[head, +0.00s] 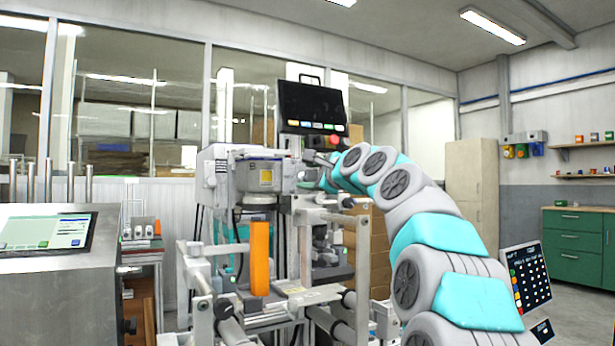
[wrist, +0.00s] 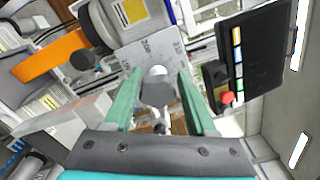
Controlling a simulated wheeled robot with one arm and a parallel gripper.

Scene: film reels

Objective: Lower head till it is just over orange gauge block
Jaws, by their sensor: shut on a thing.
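The orange gauge block (head: 260,258) stands upright at the machine's lower front in the head view. It also shows at the upper left in the wrist view (wrist: 48,55). The machine's grey head (head: 260,176), with a yellow label, is above the block; the exact gap is hard to judge. My gripper (head: 318,160) is at the right side of the machine head, small and partly hidden in the head view. In the wrist view, its green fingers (wrist: 159,76) are shut on a dark grey knob (wrist: 158,94) with a pale round end. A plate with printed numbers (wrist: 150,50) lies behind it.
A black screen (head: 312,105) with coloured buttons and a red knob is just above my gripper. Rails and rollers (head: 300,295) fill the machine's lower front. A steel cabinet with a tablet (head: 45,232) stands at left. Open floor shows at right.

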